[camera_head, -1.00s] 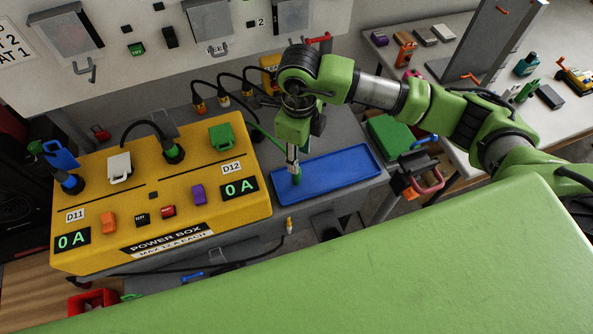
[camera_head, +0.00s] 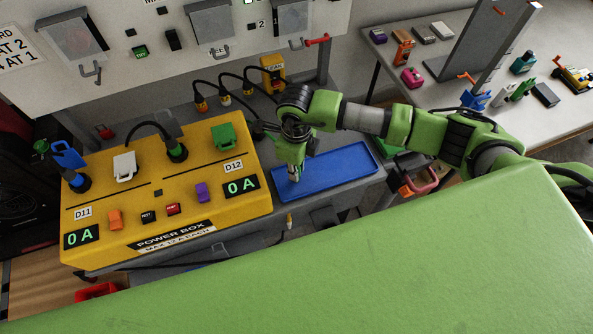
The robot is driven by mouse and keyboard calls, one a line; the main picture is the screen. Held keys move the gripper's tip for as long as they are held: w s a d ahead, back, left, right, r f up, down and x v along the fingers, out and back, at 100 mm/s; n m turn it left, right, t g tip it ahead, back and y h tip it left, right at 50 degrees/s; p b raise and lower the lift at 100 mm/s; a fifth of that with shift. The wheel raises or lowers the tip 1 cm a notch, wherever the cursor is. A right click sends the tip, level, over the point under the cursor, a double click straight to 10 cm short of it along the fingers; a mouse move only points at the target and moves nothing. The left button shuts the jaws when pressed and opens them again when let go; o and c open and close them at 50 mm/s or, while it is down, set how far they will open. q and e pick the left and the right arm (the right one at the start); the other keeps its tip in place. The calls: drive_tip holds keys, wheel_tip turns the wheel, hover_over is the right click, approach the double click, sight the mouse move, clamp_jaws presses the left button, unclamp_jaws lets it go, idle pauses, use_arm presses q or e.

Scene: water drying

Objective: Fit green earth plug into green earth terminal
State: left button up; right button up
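My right gripper (camera_head: 294,178) points down just above the blue tray (camera_head: 345,163). It is small and partly hidden by its own wrist, so I cannot tell whether it holds anything. No green plug shows clearly at its tip. On the yellow power box (camera_head: 195,236), a green-ringed socket (camera_head: 177,153) has a dark plug and cable in it. A green square part (camera_head: 223,136) stands at the box's back right. I cannot tell which of these is the green earth terminal. My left gripper is not in view.
Several cables with yellow connectors (camera_head: 201,104) stand behind the box. A wall panel (camera_head: 135,75) with switches rises at the back. A side table (camera_head: 545,115) on the right holds small items. A large green part of my own body covers the lower front.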

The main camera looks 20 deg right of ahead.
clamp_jaws()
drive_tip(key=shift+r, duration=0.1)
